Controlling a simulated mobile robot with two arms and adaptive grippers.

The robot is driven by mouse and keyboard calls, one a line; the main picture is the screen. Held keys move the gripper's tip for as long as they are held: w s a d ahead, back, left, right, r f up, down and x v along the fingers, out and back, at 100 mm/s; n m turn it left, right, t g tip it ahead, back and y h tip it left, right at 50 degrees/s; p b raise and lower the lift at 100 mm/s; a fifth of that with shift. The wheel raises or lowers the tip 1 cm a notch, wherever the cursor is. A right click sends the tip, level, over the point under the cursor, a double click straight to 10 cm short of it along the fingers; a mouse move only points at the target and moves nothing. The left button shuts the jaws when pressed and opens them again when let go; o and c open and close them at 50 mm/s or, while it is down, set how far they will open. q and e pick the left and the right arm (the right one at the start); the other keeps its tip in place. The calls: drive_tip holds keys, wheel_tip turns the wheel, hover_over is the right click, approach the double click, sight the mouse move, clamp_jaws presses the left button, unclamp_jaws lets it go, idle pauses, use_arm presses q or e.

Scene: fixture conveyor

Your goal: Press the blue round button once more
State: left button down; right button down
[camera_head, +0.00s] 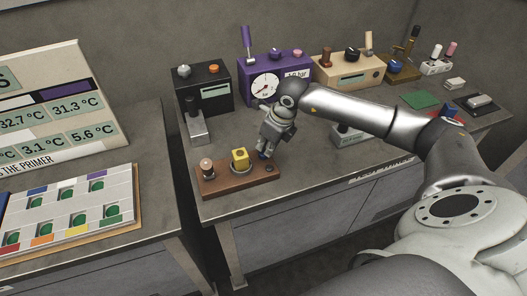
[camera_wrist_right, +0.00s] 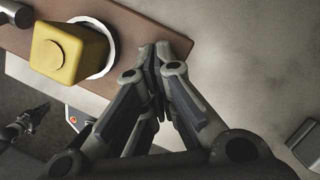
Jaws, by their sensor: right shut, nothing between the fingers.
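A brown wooden board (camera_head: 214,187) lies near the front edge of the table. It bears a pale round knob (camera_head: 207,167) at its left and a yellow square button (camera_head: 240,158) in its middle. My right gripper (camera_head: 263,154) is shut and empty, pointing down over the right end of the board. In the wrist view, the closed fingertips (camera_wrist_right: 158,50) are over the board, to the right of the yellow button (camera_wrist_right: 62,52). No blue round button shows clearly on the board; the gripper covers that end. Whether the fingertips touch anything, I cannot tell.
A black box (camera_head: 203,90), a purple box with a gauge (camera_head: 276,67) and a cream box (camera_head: 347,70) stand along the back. A grey lever block (camera_head: 197,127) stands behind the board. A panel with coloured labels (camera_head: 70,212) lies on the left table.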

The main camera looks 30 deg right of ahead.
drive_tip(key=shift+f, duration=0.15)
drive_tip(key=shift+f+b, duration=0.4)
drive_tip(key=shift+b, duration=0.1)
drive_tip(key=shift+r+p, duration=1.9)
drive_tip(key=shift+r, duration=1.25)
drive_tip(key=v, duration=1.2)
